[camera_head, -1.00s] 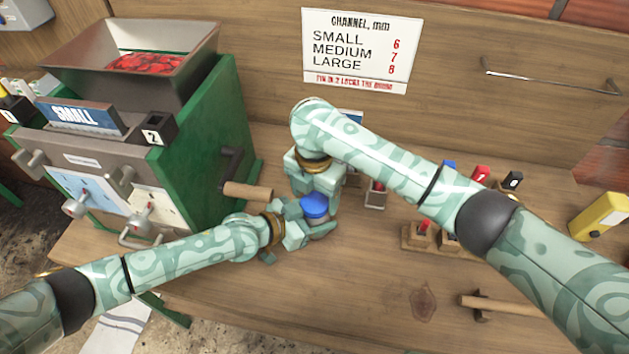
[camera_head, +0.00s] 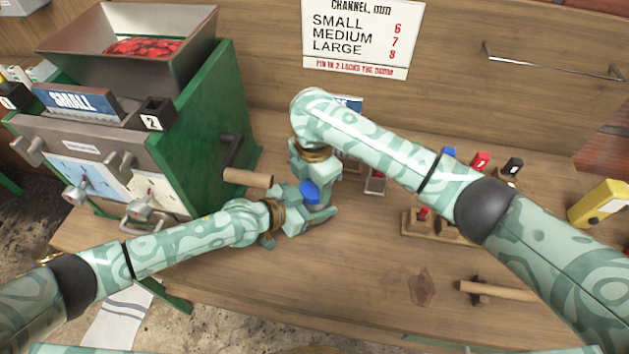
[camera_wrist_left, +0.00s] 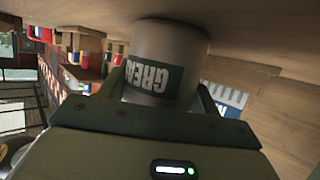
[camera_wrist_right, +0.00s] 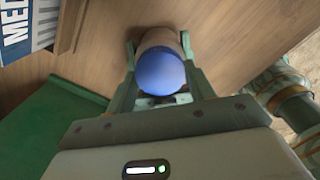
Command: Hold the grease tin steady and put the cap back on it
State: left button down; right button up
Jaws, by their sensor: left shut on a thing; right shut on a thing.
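The grease tin (camera_wrist_left: 165,55) is a grey cylinder with a dark label reading GREASE, upside down in the left wrist view. My left gripper (camera_head: 317,212) is shut on its side, low over the bench. The blue cap (camera_head: 309,191) is at the top of the tin, partly covered by my right gripper (camera_head: 319,186), which comes down from above. In the right wrist view the cap (camera_wrist_right: 160,72) lies between the two fingers, with the tin's paler body beyond it. Whether the cap is fully seated cannot be told.
The green pulper (camera_head: 205,120) with its wooden handle (camera_head: 248,178) stands close on the left. Wooden blocks (camera_head: 418,222) with coloured pins, a hammer (camera_head: 497,290) and a yellow box (camera_head: 600,203) are on the right. The bench (camera_head: 365,270) is clear in front.

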jog(key=m, duration=0.4)
jog(key=o, duration=1.1)
jog(key=shift+c, duration=0.2)
jog(key=shift+r, duration=2.25)
jog(key=shift+c, duration=0.3)
